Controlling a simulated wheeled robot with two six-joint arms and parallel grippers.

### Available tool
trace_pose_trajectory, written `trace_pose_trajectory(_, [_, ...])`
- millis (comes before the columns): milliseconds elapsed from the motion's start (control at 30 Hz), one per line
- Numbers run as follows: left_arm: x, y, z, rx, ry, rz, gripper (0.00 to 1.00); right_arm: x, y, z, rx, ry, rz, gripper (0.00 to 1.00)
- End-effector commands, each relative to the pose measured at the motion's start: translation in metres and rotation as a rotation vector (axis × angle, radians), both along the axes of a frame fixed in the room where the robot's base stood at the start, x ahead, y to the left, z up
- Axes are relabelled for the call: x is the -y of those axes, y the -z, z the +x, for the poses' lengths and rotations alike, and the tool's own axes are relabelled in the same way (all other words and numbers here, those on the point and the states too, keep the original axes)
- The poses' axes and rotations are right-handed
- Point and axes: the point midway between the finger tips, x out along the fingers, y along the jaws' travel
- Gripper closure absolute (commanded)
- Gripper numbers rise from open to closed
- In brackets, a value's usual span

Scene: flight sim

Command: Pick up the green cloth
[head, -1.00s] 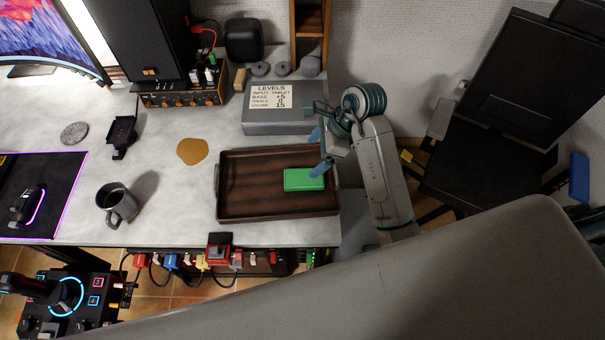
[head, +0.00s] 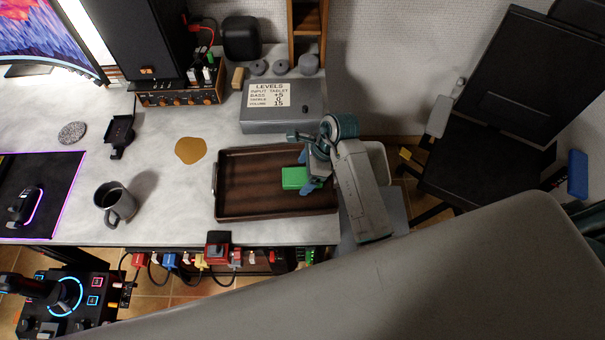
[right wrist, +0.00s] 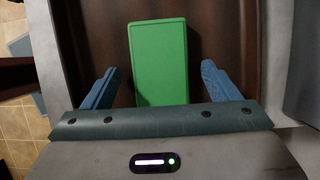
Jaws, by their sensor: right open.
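The green cloth (head: 294,178) is a flat, block-shaped green piece lying in the right part of the brown tray (head: 245,207). My right gripper (head: 304,172) is over the tray's right end, and its hand hides part of the cloth in the head view. In the right wrist view the cloth (right wrist: 158,62) lies between the two blue fingers of my right gripper (right wrist: 158,82). The fingers are open, with a gap on each side of the cloth. Whether they are level with it I cannot tell. My left gripper is not in view.
A grey box with a "LEVELS" note (head: 284,122) stands behind the tray. A brown spill (head: 191,150) and a dark mug (head: 115,203) are to the left. Plugs and sockets line the desk's front edge. A black chair (head: 500,100) stands at right.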

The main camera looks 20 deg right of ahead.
Motion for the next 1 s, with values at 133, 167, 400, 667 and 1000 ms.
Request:
trace_pose_trajectory(133, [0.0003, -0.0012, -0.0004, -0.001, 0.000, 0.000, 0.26, -0.0022, 0.0061, 0.0006, 0.001, -0.001, 0.000, 0.18])
trace_pose_trajectory(167, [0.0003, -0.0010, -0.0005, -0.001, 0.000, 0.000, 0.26, -0.0022, 0.0063, 0.0006, 0.001, -0.001, 0.000, 0.18])
trace_pose_trajectory(400, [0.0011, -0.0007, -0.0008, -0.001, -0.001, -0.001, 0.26, -0.0020, 0.0061, 0.0006, 0.001, -0.001, 0.000, 0.40])
trace_pose_trajectory(667, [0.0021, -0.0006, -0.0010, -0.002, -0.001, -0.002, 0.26, -0.0020, 0.0057, 0.0007, 0.001, -0.001, 0.000, 0.67])
trace_pose_trajectory(1000, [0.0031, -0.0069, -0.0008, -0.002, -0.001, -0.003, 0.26, 0.0062, -0.0023, 0.0044, 0.002, 0.003, -0.004, 0.67])
